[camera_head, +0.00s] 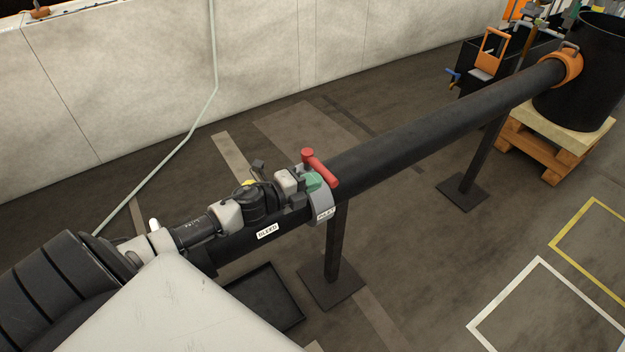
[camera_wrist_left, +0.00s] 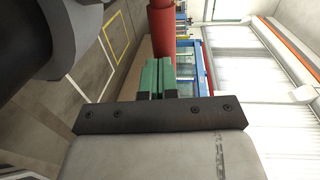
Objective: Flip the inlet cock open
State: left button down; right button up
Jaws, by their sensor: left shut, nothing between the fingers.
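The inlet cock has a red lever (camera_head: 322,170) with a round knob end, lying across the top of the black pipe (camera_head: 425,115). A grey collar (camera_head: 322,207) with a label that seems to read INLET goes around the pipe below it. My left gripper (camera_head: 316,181) has green fingers, shut and empty, right beside the lever on its left. In the left wrist view the shut fingers (camera_wrist_left: 158,76) point at the red lever (camera_wrist_left: 161,32), very close to it. I cannot tell whether they touch. My right gripper is not in view.
A BLEED label (camera_head: 267,231) is on the pipe under my left wrist. Posts (camera_head: 336,245) hold the pipe up. A dark tray (camera_head: 265,297) lies on the floor below. The pipe's far end meets a black drum (camera_head: 590,75) on a pallet (camera_head: 550,145). The floor at right is clear.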

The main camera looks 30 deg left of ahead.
aim_at(327, 182)
pick_arm(q)
jog(key=shift+d, duration=0.1)
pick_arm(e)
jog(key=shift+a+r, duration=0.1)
